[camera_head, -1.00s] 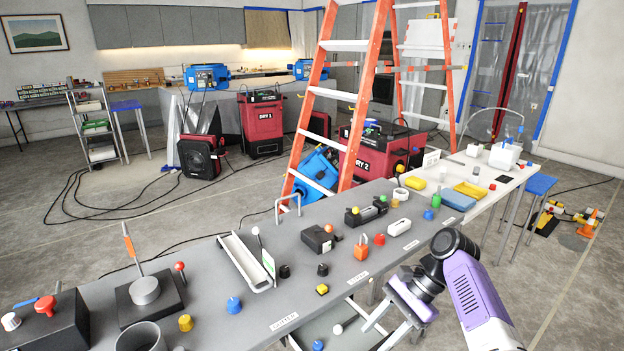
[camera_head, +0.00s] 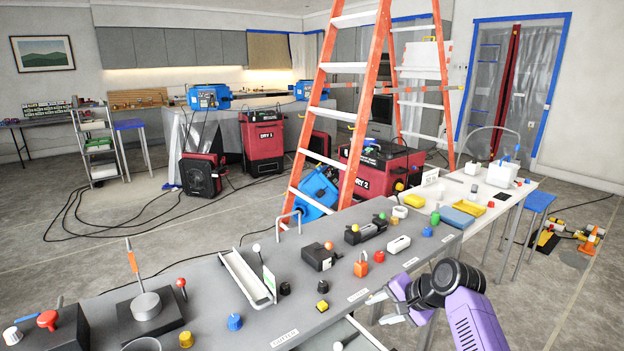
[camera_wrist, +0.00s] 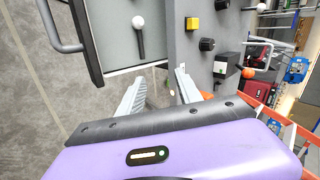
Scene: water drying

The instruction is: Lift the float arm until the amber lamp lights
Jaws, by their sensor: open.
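A white ball on a dark rod (camera_wrist: 138,22), which looks like the float arm, lies in a grey tray (camera_wrist: 117,78) in the wrist view. The tray also shows below the bench's front edge in the head view (camera_head: 366,337). An orange dome on a black box (camera_head: 328,245) on the bench may be the amber lamp; I cannot tell whether it is lit. My gripper (camera_head: 376,308) is open and empty at the bench's front edge. In the wrist view its fingers (camera_wrist: 160,76) are spread beside the tray, apart from the ball.
The grey bench (camera_head: 215,295) holds several knobs, a white trough (camera_head: 246,276) and an orange padlock-shaped piece (camera_head: 361,266). A metal handle (camera_wrist: 62,30) stands along the tray's edge. An orange ladder (camera_head: 345,110) stands behind the bench.

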